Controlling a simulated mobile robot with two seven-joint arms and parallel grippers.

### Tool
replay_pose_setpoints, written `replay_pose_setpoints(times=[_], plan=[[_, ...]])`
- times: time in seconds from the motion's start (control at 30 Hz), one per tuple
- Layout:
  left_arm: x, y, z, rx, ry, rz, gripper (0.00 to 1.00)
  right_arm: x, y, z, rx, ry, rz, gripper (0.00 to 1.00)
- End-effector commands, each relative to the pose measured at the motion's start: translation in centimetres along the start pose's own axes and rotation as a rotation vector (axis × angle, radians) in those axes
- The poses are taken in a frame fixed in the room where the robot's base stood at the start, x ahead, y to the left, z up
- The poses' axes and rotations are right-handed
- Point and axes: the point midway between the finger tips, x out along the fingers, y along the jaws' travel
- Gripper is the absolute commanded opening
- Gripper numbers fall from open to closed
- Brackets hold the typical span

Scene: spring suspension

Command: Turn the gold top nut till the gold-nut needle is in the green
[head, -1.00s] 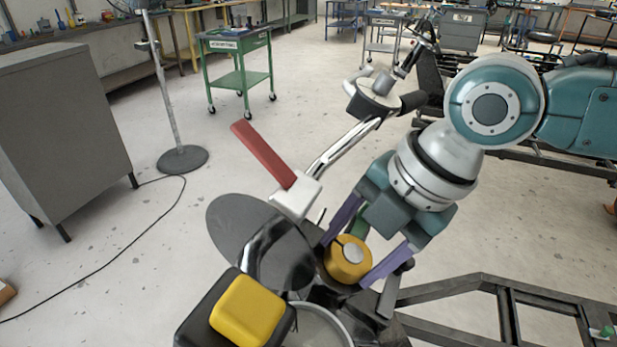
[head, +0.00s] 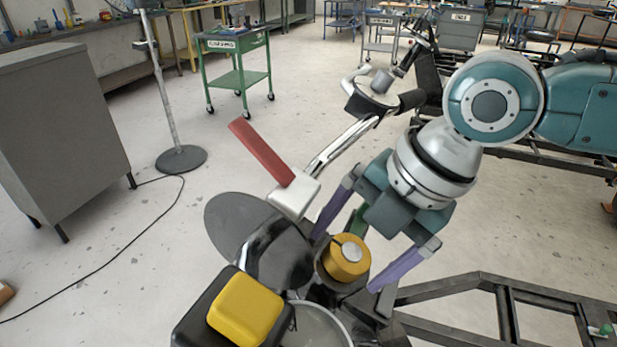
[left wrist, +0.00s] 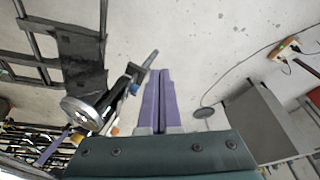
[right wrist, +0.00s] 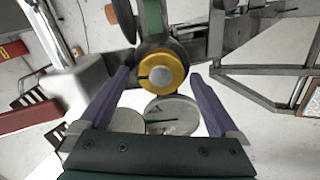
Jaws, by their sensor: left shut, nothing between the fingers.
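The gold top nut (head: 345,257) is a round gold piece with a grey centre and a dark mark on its rim. My right gripper (head: 347,259) is open, with its purple fingers on both sides of the nut and gaps between. In the right wrist view, the nut (right wrist: 162,72) shows ahead of the fingers.
A yellow-topped black block (head: 245,308) and a dark disc (head: 240,232) stand left of the nut. A dark metal frame (head: 480,282) lies to the right.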

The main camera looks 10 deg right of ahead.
Motion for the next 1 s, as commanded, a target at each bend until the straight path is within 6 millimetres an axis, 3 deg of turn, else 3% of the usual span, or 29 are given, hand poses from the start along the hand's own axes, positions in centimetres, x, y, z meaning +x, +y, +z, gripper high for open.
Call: replay_pose_setpoints(times=[0.33, 0.7, 1.0], plan=[[-0.1, 0.2, -0.1, -0.008, 0.001, 0.006, 0.00, -0.7, 0.0, 0.1, 0.000, -0.001, 0.001, 0.99], [-0.5, 0.2, -0.2, -0.007, 0.001, 0.005, 0.00, -7.7, 0.0, 0.1, -0.001, -0.004, 0.002, 0.99], [-0.5, 0.0, -0.1, 0.000, 0.000, 0.000, 0.00, -10.0, 0.0, 0.0, 0.000, -0.001, 0.000, 0.99]])
